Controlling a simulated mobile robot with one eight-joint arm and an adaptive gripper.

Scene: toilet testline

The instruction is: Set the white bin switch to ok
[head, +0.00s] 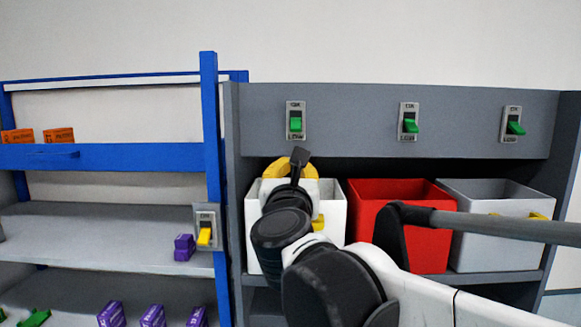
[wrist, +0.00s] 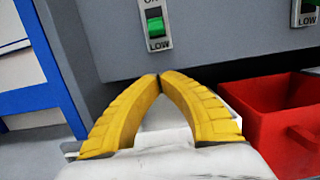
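The white bin switch (head: 296,121) is a grey plate with a green rocker on the grey panel above the white bin (head: 336,215). In the wrist view the switch (wrist: 155,25) reads LOW below, with a partly cut label above. In the head view my arm hides part of the white bin and most of the gripper (head: 290,168).
Similar green switches sit above the red bin (head: 440,250) and the grey bin (head: 500,250). A blue shelf post (head: 210,150) stands left, bearing a yellow switch (head: 205,232). Purple boxes (head: 152,316) and orange boxes (head: 58,135) are on the left shelves.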

